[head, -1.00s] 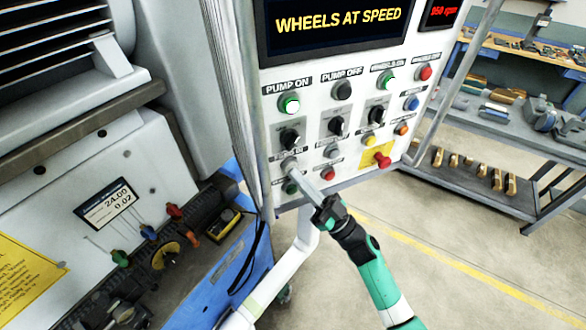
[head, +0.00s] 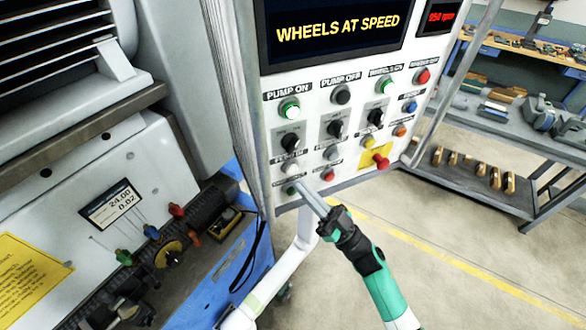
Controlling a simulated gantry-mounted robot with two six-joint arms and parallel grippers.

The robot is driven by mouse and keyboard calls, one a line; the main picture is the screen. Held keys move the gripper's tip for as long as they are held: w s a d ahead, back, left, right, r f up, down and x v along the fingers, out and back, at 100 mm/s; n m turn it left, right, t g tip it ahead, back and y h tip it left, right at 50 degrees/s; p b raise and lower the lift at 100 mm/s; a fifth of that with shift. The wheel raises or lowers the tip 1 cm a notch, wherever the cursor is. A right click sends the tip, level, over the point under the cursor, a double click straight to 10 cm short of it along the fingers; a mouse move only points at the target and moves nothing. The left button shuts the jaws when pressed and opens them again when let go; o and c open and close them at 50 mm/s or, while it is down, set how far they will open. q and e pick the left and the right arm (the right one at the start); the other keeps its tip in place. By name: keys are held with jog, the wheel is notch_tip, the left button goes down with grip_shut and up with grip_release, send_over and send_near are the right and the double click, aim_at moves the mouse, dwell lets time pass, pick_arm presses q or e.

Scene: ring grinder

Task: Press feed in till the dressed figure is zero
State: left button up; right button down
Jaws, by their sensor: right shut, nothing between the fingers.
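The small screen (head: 110,204) on the grinder at the left shows 24.00 above 0.02. My right gripper (head: 304,187) is shut and empty. Its fingertips are in front of the panel, just below and right of the grey button, and look clear of it. My left gripper is not in view.
The panel's large display (head: 337,31) reads WHEELS AT SPEED. A red mushroom button (head: 380,160) on a yellow plate juts out right of my gripper. Other knobs and buttons surround it. A shelf rack (head: 475,178) stands at the right.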

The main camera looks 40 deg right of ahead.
jog(key=s, duration=0.2)
jog(key=s+a+p, duration=0.1)
jog(key=shift+s+a+p, duration=0.15)
jog(key=shift+s+p, duration=0.15)
jog(key=shift+s, duration=0.1)
dwell(2.2)
jog(key=s, duration=0.2)
jog(key=s+a+p, duration=0.1)
jog(key=shift+s+a, duration=0.15)
jog(key=shift+s, duration=0.2)
jog(key=w+d+b, duration=0.3)
jog(key=w, duration=0.5)
jog(key=shift+w+b, duration=0.2)
jog(key=shift+b, duration=0.15)
jog(key=shift+w, duration=0.1)
dwell(1.6)
